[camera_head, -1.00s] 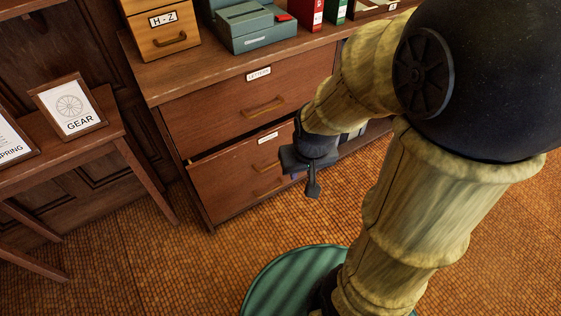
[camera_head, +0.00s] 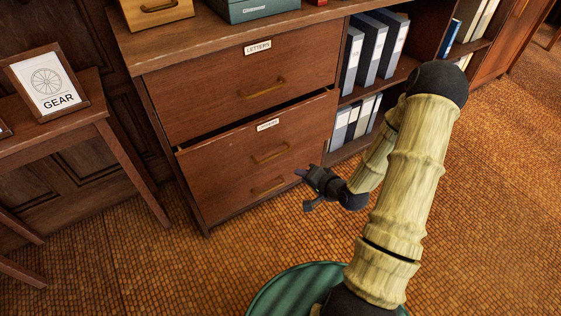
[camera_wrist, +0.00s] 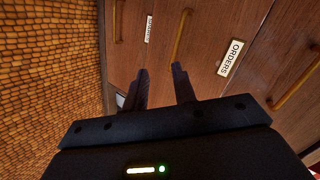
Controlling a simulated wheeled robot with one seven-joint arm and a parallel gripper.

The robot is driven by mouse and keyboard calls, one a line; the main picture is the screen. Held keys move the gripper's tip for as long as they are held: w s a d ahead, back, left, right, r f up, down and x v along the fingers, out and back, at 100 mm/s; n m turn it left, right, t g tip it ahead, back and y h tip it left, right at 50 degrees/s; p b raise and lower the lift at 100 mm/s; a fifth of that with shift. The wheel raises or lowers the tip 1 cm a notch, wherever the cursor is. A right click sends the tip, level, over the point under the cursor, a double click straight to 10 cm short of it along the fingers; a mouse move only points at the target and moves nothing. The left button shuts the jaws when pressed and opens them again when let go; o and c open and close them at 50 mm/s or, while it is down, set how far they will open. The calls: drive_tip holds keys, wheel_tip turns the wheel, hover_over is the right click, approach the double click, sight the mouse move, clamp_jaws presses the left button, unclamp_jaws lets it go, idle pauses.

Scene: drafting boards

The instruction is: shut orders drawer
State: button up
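The orders drawer (camera_head: 222,155) is the middle drawer of the wooden cabinet. It stands a little pulled out, with a dark gap along its top edge. Its brass handle (camera_head: 270,152) and small white label (camera_head: 267,125) face me. In the wrist view the label (camera_wrist: 230,57) reads ORDERS, beside the handle (camera_wrist: 180,35). My gripper (camera_head: 304,190) is in front of the cabinet, low and right of the drawer's handle. In the wrist view its two fingers (camera_wrist: 160,68) are apart with nothing between them, pointing toward the drawer fronts.
The LETTERS drawer (camera_head: 200,95) above is shut. A lower drawer has its own handle (camera_head: 267,187). Open shelves with binders (camera_head: 371,52) are right of the drawers. A small table (camera_head: 85,112) with a GEAR card (camera_head: 47,82) stands left. The tiled floor (camera_head: 150,265) in front is clear.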

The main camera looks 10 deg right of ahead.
sight(281, 152)
drive_tip(key=f+m+t, duration=0.1)
drive_tip(key=d+m+t+b, duration=0.1)
drive_tip(key=m+t, duration=0.1)
drive_tip(key=f+m+t+b, duration=0.1)
drive_tip(key=m, duration=0.1)
drive_tip(key=shift+w+d+f, duration=0.2)
drive_tip(key=shift+d+f, duration=0.1)
drive_tip(key=shift+d, duration=0.05)
drive_tip(key=b+x, duration=0.2)
drive_tip(key=x, duration=0.3)
drive_tip(key=b+x, duration=0.2)
drive_tip(key=x, duration=0.4)
drive_tip(key=b+x, duration=0.2)
drive_tip(key=x, duration=0.4)
drive_tip(key=shift+w+a+r, duration=0.25)
drive_tip(key=shift+w+r, duration=0.05)
drive_tip(key=shift+r, duration=0.05)
clamp_jaws()
